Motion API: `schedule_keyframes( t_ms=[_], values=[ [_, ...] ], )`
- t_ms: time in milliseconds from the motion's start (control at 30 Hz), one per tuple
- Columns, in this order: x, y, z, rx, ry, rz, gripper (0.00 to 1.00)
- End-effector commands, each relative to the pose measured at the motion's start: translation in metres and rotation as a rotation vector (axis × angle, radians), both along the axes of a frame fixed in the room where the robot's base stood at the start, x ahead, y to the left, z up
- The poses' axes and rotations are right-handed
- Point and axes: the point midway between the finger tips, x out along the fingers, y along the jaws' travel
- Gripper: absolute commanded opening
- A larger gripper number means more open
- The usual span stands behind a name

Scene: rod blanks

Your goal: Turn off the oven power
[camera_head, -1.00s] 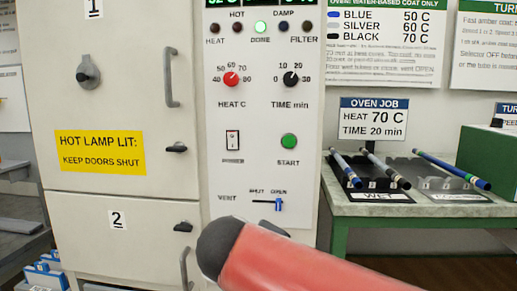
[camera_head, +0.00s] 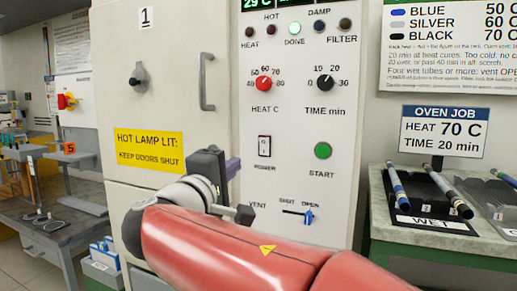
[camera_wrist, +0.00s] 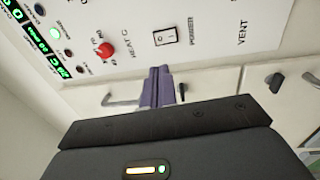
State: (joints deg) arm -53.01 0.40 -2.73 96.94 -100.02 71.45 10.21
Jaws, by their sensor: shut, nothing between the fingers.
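The oven power switch (camera_head: 264,148) is a white and dark rocker labelled POWER on the oven's control panel (camera_head: 255,190). It also shows in the wrist view (camera_wrist: 165,37). My gripper (camera_head: 232,168) is just left of and slightly below the switch in the head view, with its purple fingers shut and empty. In the wrist view the purple fingertips (camera_wrist: 159,72) point toward the panel, close to the switch but apart from it in the picture. The lit DONE lamp (camera_head: 294,28) is green. I cannot tell the rocker's position for sure.
The red HEAT knob (camera_head: 264,83), black TIME knob (camera_head: 324,82), green START button (camera_head: 323,150) and blue VENT slider (camera_head: 308,216) surround the switch. Door handles (camera_head: 206,82) stick out at left. A bench (camera_head: 385,230) with rods stands right.

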Motion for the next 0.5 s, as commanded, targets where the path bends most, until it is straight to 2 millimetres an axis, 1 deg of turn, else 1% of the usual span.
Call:
schedule_keyframes(
  t_ms=[167, 267, 500],
  values=[
    [0.013, -0.005, 0.002, 0.001, 0.001, -0.002, 0.0],
    [0.03, -0.012, 0.005, 0.0, 0.0, -0.004, 0.0],
    [0.079, -0.029, 0.012, -0.001, 0.001, -0.004, 0.0]
  ],
)
